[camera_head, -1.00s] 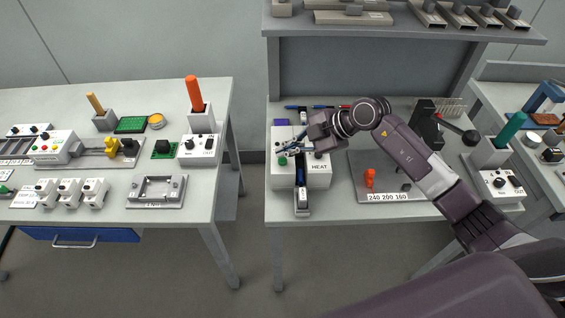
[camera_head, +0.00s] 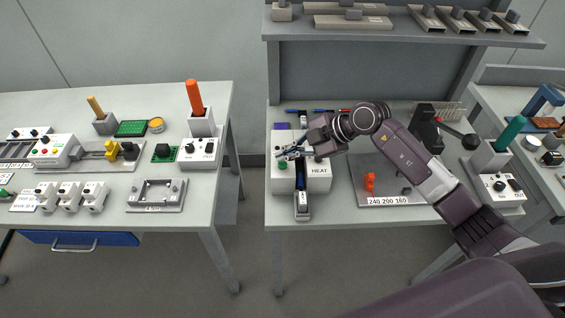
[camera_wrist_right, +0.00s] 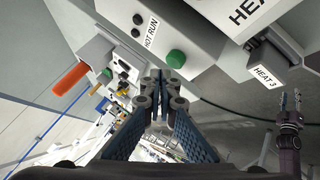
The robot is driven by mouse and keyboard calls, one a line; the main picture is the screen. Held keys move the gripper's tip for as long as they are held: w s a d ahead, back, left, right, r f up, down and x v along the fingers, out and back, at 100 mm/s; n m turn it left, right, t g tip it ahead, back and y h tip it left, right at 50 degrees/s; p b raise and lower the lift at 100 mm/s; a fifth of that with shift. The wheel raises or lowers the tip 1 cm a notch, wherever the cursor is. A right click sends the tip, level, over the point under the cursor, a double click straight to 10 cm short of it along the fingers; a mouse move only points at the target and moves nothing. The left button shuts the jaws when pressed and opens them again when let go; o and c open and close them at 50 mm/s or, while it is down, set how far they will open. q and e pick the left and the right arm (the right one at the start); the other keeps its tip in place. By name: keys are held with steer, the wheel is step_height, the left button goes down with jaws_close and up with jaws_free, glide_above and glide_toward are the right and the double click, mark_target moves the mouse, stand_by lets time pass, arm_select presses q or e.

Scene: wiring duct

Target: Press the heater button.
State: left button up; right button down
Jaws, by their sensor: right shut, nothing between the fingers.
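The white heater box (camera_head: 317,184) with a HEAT label stands at the front left of the middle table. Its green button (camera_head: 283,166) is on the left part of the box, and the button also shows in the right wrist view (camera_wrist_right: 176,59) beside the HOT RUN label. My right gripper (camera_head: 282,156) reaches over the box from the right. In the wrist view its fingertips (camera_wrist_right: 164,78) are together and empty, very close to the green button. I cannot tell whether they touch it.
A grey plate (camera_head: 378,192) with a small red part (camera_head: 370,182) lies to the right. A block labelled HEAT 3 (camera_wrist_right: 266,57) sits near the fingers in the wrist view. A shelf (camera_head: 405,32) stands behind.

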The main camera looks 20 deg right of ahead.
mark_target(285, 164)
stand_by(0.4)
steer(key=shift+f, duration=0.45)
steer(key=shift+f, duration=0.45)
stand_by(0.4)
steer(key=shift+r, duration=0.1)
steer(key=shift+r+p, duration=0.8)
steer(key=shift+p, duration=0.2)
step_height(285, 164, up, 5)
steer(key=p, duration=0.5)
